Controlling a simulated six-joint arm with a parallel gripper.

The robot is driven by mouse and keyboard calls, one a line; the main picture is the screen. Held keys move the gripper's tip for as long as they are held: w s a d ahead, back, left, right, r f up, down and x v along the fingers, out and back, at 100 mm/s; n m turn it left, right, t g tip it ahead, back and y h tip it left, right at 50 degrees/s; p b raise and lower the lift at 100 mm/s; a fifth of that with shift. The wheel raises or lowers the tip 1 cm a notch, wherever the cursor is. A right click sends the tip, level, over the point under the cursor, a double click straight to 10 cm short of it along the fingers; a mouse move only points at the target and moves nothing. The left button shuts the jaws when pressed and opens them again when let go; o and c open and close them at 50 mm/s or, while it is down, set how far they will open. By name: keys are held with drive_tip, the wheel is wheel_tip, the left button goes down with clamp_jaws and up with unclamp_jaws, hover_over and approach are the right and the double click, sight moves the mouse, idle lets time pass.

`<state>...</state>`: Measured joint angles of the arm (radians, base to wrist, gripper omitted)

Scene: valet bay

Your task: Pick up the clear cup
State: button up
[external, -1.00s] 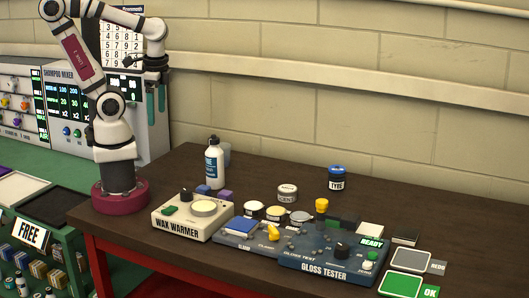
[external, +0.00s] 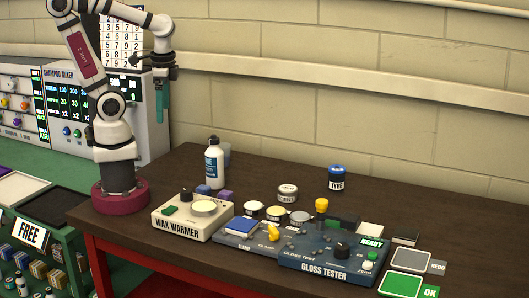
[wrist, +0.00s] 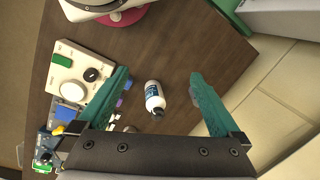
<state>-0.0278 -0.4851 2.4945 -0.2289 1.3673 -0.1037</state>
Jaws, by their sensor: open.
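The clear cup (external: 226,152) stands on the dark table right behind a white bottle with a blue label (external: 214,163); the bottle hides most of it. My gripper (external: 162,95) is open and empty, high above the table, up and left of the cup and bottle. In the wrist view my gripper's teal fingers (wrist: 159,75) are spread wide, and the white bottle (wrist: 154,98) shows between them. The cup cannot be clearly made out there; my right finger covers the area beside the bottle.
The wax warmer (external: 193,217) and gloss tester (external: 333,255) line the table's front. Several small tins stand behind them, and a blue-lidded tyre jar (external: 337,178) stands farther back. The table between the bottle and the tyre jar is mostly free. A block wall (external: 350,120) rises behind.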

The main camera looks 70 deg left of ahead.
drive_tip(key=w+a+n+h, duration=0.1)
drive_tip(key=w+a+n, duration=0.3)
drive_tip(key=w+n, duration=0.65)
drive_tip(key=n, duration=0.9)
hover_over(222, 145)
drive_tip(key=d, duration=0.3)
wheel_tip(222, 145, down, 3)
drive_tip(key=shift+n+h, duration=0.25)
drive_tip(key=shift+h, duration=0.05)
drive_tip(key=f, duration=1.6)
drive_tip(key=shift+s+a, duration=0.25)
drive_tip(key=shift+s, duration=0.15)
drive_tip(key=shift+r, duration=0.1)
drive_tip(key=c, duration=1.3)
drive_tip(key=shift+r, duration=0.1)
